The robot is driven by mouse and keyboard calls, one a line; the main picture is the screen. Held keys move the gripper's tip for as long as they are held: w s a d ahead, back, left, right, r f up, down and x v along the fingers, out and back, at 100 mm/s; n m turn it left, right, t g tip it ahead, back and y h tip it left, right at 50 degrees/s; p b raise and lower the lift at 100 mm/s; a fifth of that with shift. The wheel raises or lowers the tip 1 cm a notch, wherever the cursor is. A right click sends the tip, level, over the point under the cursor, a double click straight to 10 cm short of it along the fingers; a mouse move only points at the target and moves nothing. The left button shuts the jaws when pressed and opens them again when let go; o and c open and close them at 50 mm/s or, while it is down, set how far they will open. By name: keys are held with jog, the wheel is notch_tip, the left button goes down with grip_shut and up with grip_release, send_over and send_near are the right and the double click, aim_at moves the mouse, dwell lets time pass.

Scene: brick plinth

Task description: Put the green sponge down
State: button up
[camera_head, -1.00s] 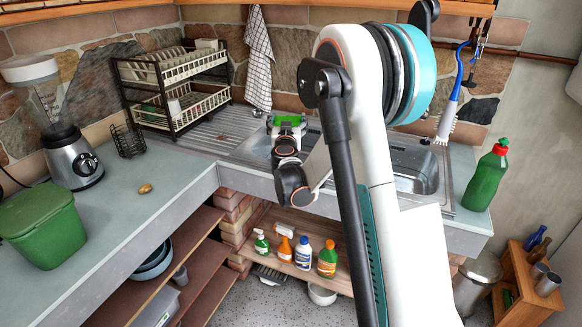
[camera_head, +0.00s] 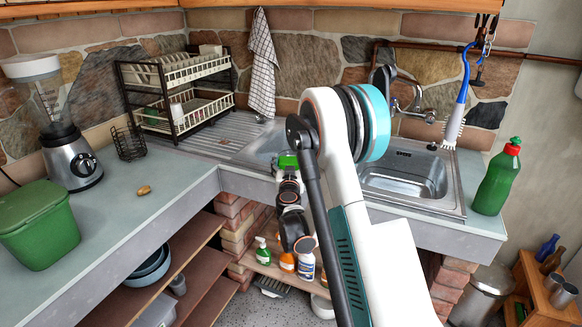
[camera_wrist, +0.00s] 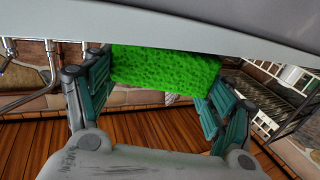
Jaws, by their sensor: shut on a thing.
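The green sponge (camera_head: 288,160) is held in my gripper (camera_head: 288,174), low in front of the counter's back section, left of the sink bowl. In the wrist view the bright green, rough sponge (camera_wrist: 165,72) lies between the two teal fingers of my gripper (camera_wrist: 158,80), which are shut on it. A broad grey surface crosses the top of that view and hides the sponge's upper edge. I cannot tell whether the sponge touches it.
The sink (camera_head: 405,175) is right of my arm. The ribbed drainboard (camera_head: 205,140) and dish rack (camera_head: 150,75) are behind left. A green bottle (camera_head: 497,180) stands far right. The left counter (camera_head: 165,175) has free room around a small brown object (camera_head: 144,190).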

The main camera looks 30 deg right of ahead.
jog(key=shift+f+b, duration=0.4)
jog(key=shift+f, duration=0.1)
jog(key=o, duration=0.9)
jog(key=shift+r, duration=0.1)
jog(key=shift+o, duration=0.2)
jog(key=shift+r, duration=0.1)
